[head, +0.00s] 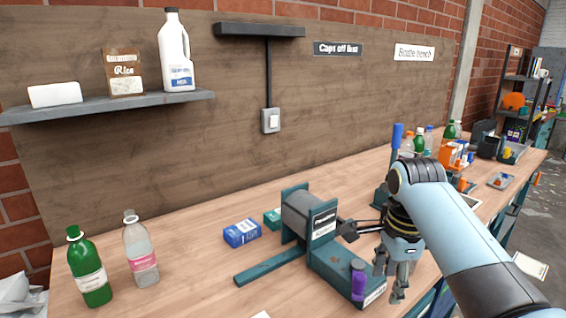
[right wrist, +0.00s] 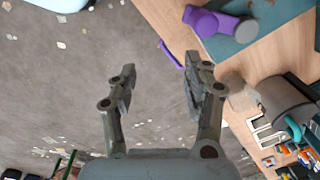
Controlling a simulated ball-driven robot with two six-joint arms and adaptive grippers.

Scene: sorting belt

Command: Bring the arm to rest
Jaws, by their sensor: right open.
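My right gripper (head: 396,278) hangs from my pale blue right arm, at the right of the head view. Its fingers point down near the front edge of the bench, beside the teal machine (head: 330,262). In the right wrist view the two fingers of my right gripper (right wrist: 160,88) stand apart with nothing between them, and grey floor shows behind. My left gripper is not in view.
The wooden bench (head: 195,262) carries a green bottle (head: 89,270), a clear bottle (head: 140,252) and a blue box (head: 242,233). A purple piece (head: 358,284) sits on the machine's base, close to my right gripper. Several bottles stand farther right.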

